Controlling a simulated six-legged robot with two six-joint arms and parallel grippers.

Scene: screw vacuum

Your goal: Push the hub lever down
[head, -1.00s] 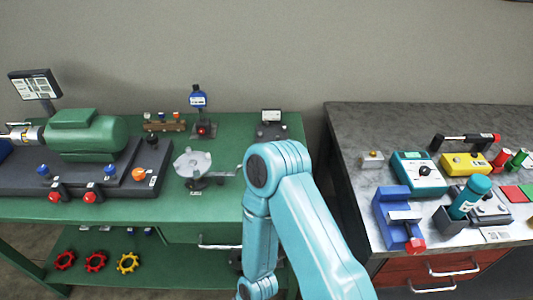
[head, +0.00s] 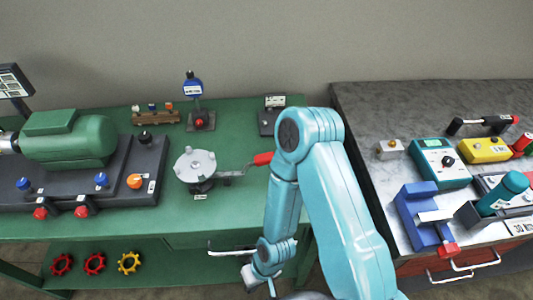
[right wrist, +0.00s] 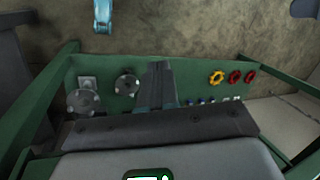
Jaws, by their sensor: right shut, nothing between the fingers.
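The hub (head: 195,165) is a light grey round disc with bolts on a dark base, standing on the green bench. Its lever (head: 232,171) is a grey arm reaching right to a red handle (head: 263,159), which sticks out level or slightly raised beside my right arm. My right arm bends down in front of the bench, to the right of the hub. My right gripper (right wrist: 160,68) is shut and empty in the right wrist view, apart from the lever; in the head view it is mostly cut off at the bottom edge. My left gripper is not in view.
The green motor (head: 68,140) stands left of the hub. A blue-topped post with a red button (head: 199,122) is behind it. The grey bench (head: 360,100) at right carries several devices. The drawer handle (head: 230,252) is below the green bench's front edge.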

